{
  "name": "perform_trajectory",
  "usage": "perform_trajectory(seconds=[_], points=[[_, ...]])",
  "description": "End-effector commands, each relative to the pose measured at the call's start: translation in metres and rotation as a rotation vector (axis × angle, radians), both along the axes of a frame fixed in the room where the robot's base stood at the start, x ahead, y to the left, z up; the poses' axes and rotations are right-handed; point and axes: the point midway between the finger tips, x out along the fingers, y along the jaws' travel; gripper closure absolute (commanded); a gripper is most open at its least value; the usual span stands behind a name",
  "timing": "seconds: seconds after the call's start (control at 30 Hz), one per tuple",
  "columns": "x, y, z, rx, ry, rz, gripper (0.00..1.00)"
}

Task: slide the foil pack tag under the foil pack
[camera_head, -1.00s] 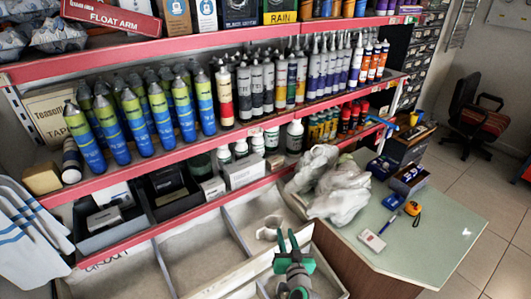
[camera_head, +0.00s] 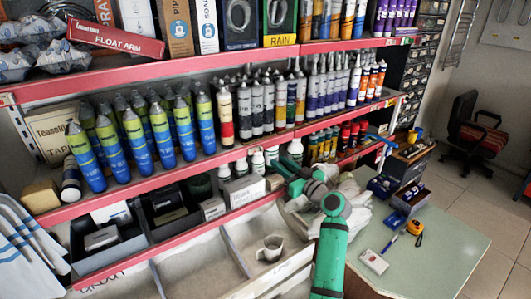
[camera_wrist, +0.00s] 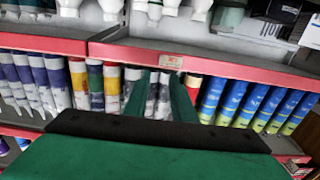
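I cannot make out the foil pack tag for certain. My gripper (camera_head: 285,166) is in front of the lower shelves, well to the right of the silver packs and below them. In the wrist view my gripper (camera_wrist: 157,82) shows two green fingers apart with nothing seen between them. A small pale label (camera_wrist: 169,61) sits on the red shelf edge beyond the fingertips.
Blue and green tubes (camera_head: 160,130) and other cartridges crowd the middle shelf. Pale bins (camera_head: 200,258) lie below, one holding a mug (camera_head: 270,248). Crumpled plastic bags (camera_head: 352,205) lie beside my arm on the green counter (camera_head: 430,265), whose front part is mostly clear.

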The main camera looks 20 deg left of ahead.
Motion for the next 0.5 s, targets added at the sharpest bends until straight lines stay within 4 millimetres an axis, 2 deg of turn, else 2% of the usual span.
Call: perform_trajectory(seconds=[0.3, 0.5], points=[[0.033, 0.044, 0.0, 0.0, 0.002, 0.002, 0.77], [0.051, 0.066, 0.0, 0.0, 0.002, 0.0, 0.77]])
